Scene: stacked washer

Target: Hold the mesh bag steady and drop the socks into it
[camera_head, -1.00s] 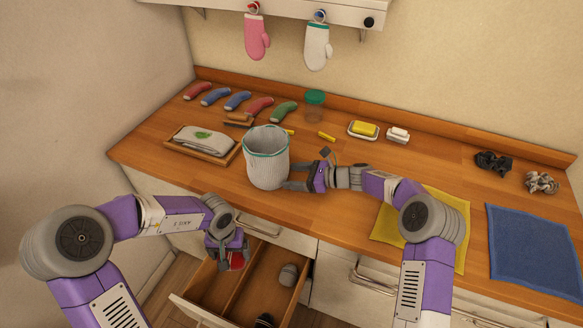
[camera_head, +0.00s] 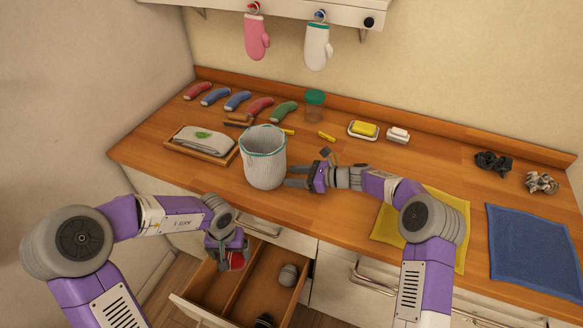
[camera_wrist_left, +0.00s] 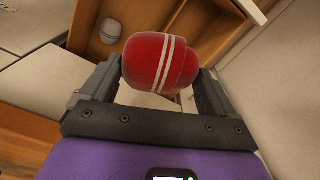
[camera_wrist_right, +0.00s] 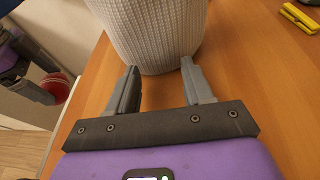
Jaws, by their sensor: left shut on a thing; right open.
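The mesh bag (camera_head: 263,165), white and ribbed with a green rim, stands upright and open on the counter. My right gripper (camera_head: 291,176) is open at its right side; in the right wrist view the bag (camera_wrist_right: 155,35) is just ahead of the parted fingertips, and I cannot tell whether they touch it. My left gripper (camera_head: 230,252) is shut on a rolled red sock ball with white stripes (camera_wrist_left: 160,62), above the open drawer and below counter height. In the drawer (camera_head: 240,285) lie a grey sock ball (camera_head: 288,275) and a dark striped one (camera_head: 265,320).
A wooden tray (camera_head: 222,158) with a folded cloth is left of the bag. Several curved coloured items (camera_head: 238,101) and a green-lidded jar (camera_head: 315,104) stand behind. A yellow cloth (camera_head: 455,215) and blue cloth (camera_head: 535,250) lie at right. The drawer front juts out below the counter.

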